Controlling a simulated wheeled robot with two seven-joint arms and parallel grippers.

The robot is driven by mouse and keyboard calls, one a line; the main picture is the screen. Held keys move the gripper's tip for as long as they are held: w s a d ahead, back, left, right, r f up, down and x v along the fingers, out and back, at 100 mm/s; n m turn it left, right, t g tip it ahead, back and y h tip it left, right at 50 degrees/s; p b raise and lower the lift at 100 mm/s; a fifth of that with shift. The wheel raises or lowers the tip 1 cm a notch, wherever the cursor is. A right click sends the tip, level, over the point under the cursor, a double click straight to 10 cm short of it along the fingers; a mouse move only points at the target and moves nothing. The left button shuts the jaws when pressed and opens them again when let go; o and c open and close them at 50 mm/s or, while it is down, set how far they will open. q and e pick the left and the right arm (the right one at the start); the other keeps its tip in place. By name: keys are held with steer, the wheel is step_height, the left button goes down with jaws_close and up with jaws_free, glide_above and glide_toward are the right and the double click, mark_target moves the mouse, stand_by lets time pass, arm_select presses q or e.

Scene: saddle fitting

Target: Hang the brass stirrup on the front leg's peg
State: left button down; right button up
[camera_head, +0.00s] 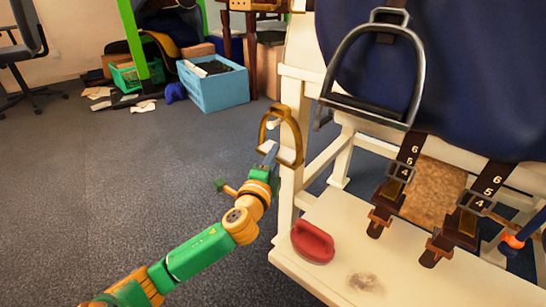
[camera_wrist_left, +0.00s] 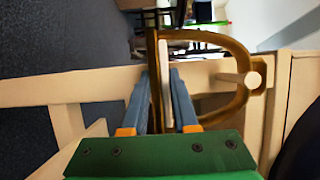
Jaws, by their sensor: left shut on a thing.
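The brass stirrup (camera_head: 297,135) is upright beside the cream front leg (camera_head: 290,182) of the stand. My left gripper (camera_head: 269,156) is shut on its bottom bar. In the left wrist view, the blue fingers (camera_wrist_left: 168,100) close around that bar, and the brass arch (camera_wrist_left: 235,49) extends to the right. The pale peg (camera_head: 272,124) shows within the stirrup's opening in the head view. In the left wrist view, the peg's round end (camera_wrist_left: 252,80) is close to the top of the arch. Whether the arch rests on it is unclear. My right gripper is not in view.
A steel stirrup (camera_head: 415,92) hangs against the dark blue saddle (camera_head: 470,70). A red-handled brush (camera_head: 312,242) lies on the stand's cream shelf (camera_head: 335,275), near numbered straps (camera_head: 398,185). An orange and blue object (camera_head: 515,241) is at the right edge. Open floor lies left.

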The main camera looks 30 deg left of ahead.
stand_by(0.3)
arm_select(q)
steer(key=c, duration=0.6)
jaws_free()
